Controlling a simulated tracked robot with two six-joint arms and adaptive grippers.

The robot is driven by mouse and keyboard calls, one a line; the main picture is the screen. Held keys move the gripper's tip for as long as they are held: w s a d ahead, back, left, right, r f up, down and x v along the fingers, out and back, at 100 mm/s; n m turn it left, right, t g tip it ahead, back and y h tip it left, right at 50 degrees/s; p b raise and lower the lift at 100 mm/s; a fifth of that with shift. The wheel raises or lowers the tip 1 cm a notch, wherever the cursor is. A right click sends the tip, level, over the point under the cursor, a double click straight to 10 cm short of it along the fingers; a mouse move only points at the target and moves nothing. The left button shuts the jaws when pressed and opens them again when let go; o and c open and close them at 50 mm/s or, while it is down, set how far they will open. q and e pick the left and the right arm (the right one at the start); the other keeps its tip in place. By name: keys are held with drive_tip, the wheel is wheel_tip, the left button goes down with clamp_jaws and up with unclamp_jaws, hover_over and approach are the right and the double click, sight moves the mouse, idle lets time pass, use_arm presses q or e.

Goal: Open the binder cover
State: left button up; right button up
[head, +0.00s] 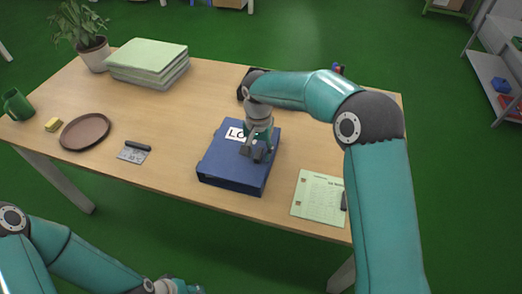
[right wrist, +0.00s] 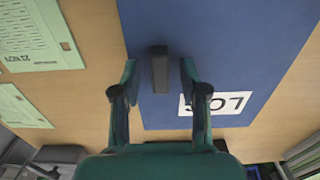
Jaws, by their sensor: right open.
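The blue binder (head: 222,168) lies closed and flat on the table, with a white label (head: 235,134) on its cover. The label also shows in the right wrist view (right wrist: 215,103). A dark grey tab (right wrist: 158,69) stands on the cover. My right gripper (head: 257,155) is over the binder, pointing down. In the right wrist view its open fingers (right wrist: 156,78) are on either side of the tab, with gaps between. My left gripper (head: 180,287) is low at the bottom edge, in front of the table and partly cut off; its jaws are unclear.
Green printed sheets (head: 318,195) lie right of the binder. A small card with a dark cylinder (head: 136,149), a brown plate (head: 84,131), a yellow block (head: 54,125) and a green mug (head: 17,105) are left. A paper stack (head: 148,62) and plant (head: 82,30) stand behind.

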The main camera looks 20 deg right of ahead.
drive_tip(key=shift+f, duration=0.2)
clamp_jaws()
